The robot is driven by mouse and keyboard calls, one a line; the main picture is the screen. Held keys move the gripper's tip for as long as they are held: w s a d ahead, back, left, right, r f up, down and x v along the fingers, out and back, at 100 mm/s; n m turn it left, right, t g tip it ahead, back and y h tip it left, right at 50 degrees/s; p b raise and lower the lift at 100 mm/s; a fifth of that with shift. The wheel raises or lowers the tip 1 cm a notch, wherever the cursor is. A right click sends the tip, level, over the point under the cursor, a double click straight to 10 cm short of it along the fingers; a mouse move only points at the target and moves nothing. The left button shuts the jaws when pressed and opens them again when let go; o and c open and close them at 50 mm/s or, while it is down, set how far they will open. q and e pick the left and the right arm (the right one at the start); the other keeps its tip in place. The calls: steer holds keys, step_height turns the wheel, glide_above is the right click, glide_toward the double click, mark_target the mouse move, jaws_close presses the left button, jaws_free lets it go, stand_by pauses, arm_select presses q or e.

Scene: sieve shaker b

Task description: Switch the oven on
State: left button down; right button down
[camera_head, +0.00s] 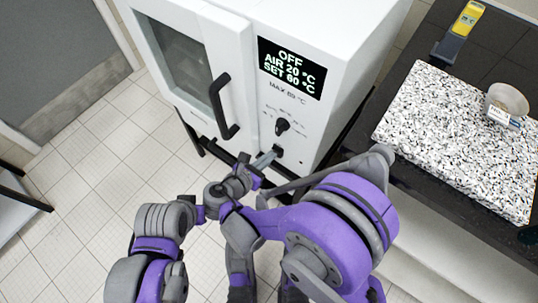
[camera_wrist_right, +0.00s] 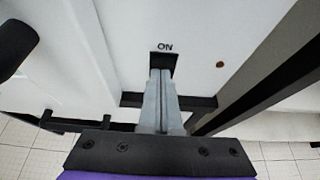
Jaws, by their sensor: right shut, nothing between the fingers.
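The oven (camera_head: 230,60) is a white cabinet with a windowed door. Its black display (camera_head: 291,69) reads OFF, AIR 20 °C, SET 60 °C. Below the display are a round black knob (camera_head: 282,126) and, lower, a small black switch (camera_head: 278,150). In the right wrist view the switch (camera_wrist_right: 164,59) has ON printed above it. My right gripper (camera_head: 272,156) is shut and empty, its fingertips (camera_wrist_right: 161,75) at the switch and covering its lower part. Whether they press it I cannot tell. My left gripper is not in view.
A black door handle (camera_head: 222,107) sticks out left of the controls. A yellow-and-grey device (camera_head: 460,30) lies behind.

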steer(key=shift+w+d+r+g+y+p, duration=0.2)
steer(key=shift+w+g+y+p, duration=0.15)
steer(key=shift+p, duration=0.2)
steer(key=shift+r+p, duration=0.5)
steer(key=shift+r, duration=0.35)
